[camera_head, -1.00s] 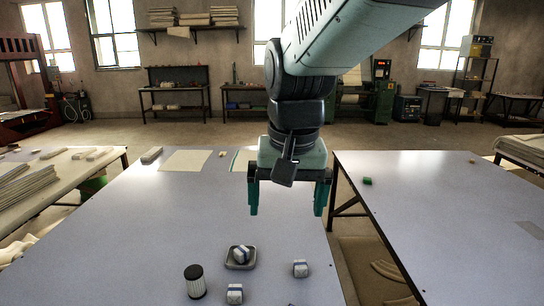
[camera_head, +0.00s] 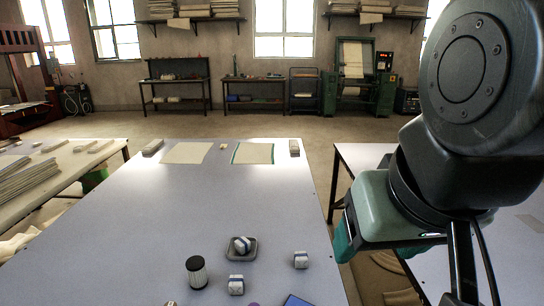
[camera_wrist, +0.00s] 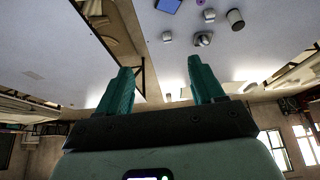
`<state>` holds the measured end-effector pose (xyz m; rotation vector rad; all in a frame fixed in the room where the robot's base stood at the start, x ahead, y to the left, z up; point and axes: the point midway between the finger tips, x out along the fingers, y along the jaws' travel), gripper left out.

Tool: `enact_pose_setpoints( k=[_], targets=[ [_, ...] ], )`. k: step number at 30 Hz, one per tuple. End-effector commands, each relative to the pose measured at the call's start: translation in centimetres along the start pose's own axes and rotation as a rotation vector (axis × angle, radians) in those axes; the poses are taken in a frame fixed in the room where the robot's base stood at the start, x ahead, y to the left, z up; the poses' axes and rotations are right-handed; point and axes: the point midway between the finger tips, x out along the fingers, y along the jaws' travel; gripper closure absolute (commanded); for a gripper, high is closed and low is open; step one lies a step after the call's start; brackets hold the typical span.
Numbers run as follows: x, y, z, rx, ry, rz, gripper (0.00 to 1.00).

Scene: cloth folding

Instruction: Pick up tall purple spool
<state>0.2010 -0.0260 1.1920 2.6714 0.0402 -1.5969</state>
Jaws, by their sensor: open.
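A small purple object (camera_head: 253,304), possibly the top of the purple spool, just shows at the bottom edge of the head view. A purple piece (camera_wrist: 200,2) also shows at the top edge of the wrist view, mostly cut off; its height cannot be told. My gripper (camera_wrist: 160,66) is open and empty, its two teal fingers apart, well away from the purple piece. In the head view the gripper is at the right, partly hidden by my arm, above the gap between two tables.
A black-and-white cylinder (camera_head: 196,272), a grey dish (camera_head: 229,258) holding a white-and-blue block, white-and-blue blocks (camera_head: 236,285) (camera_head: 301,260) and a blue flat item (camera_head: 297,301) are at the near end of the table (camera_head: 150,230). Its middle is clear. Cloths (camera_head: 187,153) lie at the far end.

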Motion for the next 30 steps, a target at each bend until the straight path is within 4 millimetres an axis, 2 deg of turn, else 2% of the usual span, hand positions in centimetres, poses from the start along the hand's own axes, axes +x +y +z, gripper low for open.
enact_pose_setpoints(
  k=[9, 14, 16, 30],
  targets=[
    [0.1, -0.2, -0.2, 0.0, -0.005, -0.004, 0.35],
    [1.6, -2.2, -2.1, 0.01, -0.055, -0.06, 0.35],
    [2.9, -3.9, -3.6, 0.022, -0.094, -0.111, 0.35],
    [16.4, -8.0, -2.2, 0.573, -0.747, -0.461, 0.35]
  ],
)
